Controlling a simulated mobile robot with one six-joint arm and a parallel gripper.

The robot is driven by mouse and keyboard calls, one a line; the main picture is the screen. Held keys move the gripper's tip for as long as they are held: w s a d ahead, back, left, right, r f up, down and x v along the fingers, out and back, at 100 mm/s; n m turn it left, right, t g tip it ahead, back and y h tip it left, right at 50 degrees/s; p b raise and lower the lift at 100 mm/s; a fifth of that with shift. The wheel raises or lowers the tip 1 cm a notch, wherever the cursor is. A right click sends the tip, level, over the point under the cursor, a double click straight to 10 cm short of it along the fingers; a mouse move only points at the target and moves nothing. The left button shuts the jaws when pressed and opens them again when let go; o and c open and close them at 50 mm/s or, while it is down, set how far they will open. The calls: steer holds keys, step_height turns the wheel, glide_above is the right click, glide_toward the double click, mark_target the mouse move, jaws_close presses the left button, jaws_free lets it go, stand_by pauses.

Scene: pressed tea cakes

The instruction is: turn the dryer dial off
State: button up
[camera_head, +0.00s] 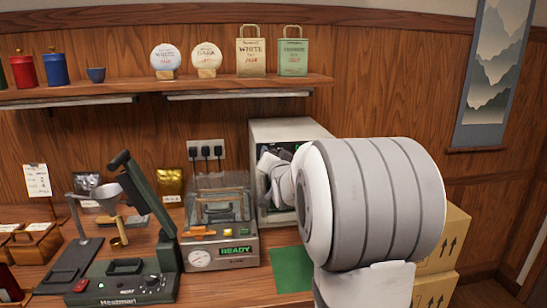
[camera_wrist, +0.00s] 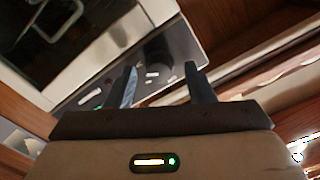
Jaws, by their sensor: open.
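The dryer (camera_head: 290,127) is a pale grey box at the back of the counter, largely hidden by my arm in the head view. In the wrist view its front (camera_wrist: 150,15) is tilted, with a dark window and a handle at upper left. A dark round knob, apparently the dial (camera_wrist: 157,50), stands on its grey control strip, with small white marks below it. My gripper (camera_wrist: 161,70) is open, its two dark fingers pointing at the strip. The dial appears between and beyond the fingertips. I cannot tell whether they touch it. The dial's setting is not readable.
A press machine with a lit READY display (camera_head: 235,250) stands left of the dryer. A Heatmari sealer (camera_head: 120,285) is farther left. A green mat (camera_head: 291,269) lies in front of the dryer. Cardboard boxes (camera_head: 440,245) stand at right, and a shelf (camera_head: 200,85) runs above.

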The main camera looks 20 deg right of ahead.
steer(key=shift+a, duration=0.1)
steer(key=c, duration=0.9)
steer(key=shift+c, duration=0.2)
steer(key=shift+b, duration=0.45)
steer(key=n+b, duration=1)
steer(key=n, duration=0.2)
steer(key=n+b, duration=0.9)
steer(key=n, duration=0.3)
steer(key=shift+a+r+b, duration=0.15)
steer(key=shift+b, duration=0.2)
